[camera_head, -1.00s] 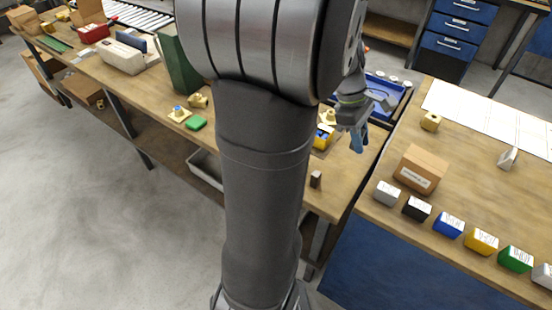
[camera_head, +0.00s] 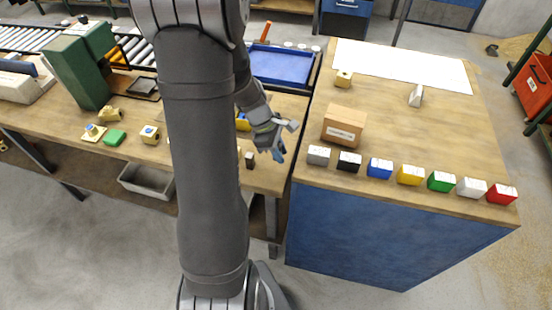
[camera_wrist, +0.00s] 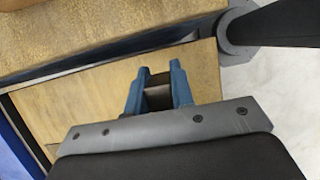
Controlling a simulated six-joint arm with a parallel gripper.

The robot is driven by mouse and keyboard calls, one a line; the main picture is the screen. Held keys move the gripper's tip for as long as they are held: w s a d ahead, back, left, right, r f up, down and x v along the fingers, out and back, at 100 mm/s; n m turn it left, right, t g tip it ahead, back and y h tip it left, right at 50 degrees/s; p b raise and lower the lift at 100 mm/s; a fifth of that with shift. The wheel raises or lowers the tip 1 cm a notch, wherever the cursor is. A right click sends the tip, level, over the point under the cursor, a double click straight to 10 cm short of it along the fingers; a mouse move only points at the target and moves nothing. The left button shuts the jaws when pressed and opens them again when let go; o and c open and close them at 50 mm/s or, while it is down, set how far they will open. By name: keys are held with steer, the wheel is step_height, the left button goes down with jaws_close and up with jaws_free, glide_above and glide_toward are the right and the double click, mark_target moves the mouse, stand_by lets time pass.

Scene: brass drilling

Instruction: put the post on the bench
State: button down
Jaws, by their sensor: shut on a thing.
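Most of the post is hidden between the fingers. In the head view I cannot make out the held post. Wooden surface shows below the fingers in the wrist view; the height above it is unclear.
A small dark block (camera_head: 249,160) stands near the left bench's front edge, close to my gripper. A cardboard box (camera_head: 344,125) and a row of coloured blocks (camera_head: 410,175) occupy the right bench's near side. A blue tray (camera_head: 282,66) lies behind. The right bench's middle is mostly clear.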

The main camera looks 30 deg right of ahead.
steer(key=shift+f, duration=2.15)
steer(key=shift+f, duration=0.1)
steer(key=c, duration=1.3)
jaws_free()
steer(key=shift+o, duration=0.2)
steer(key=v, duration=1.2)
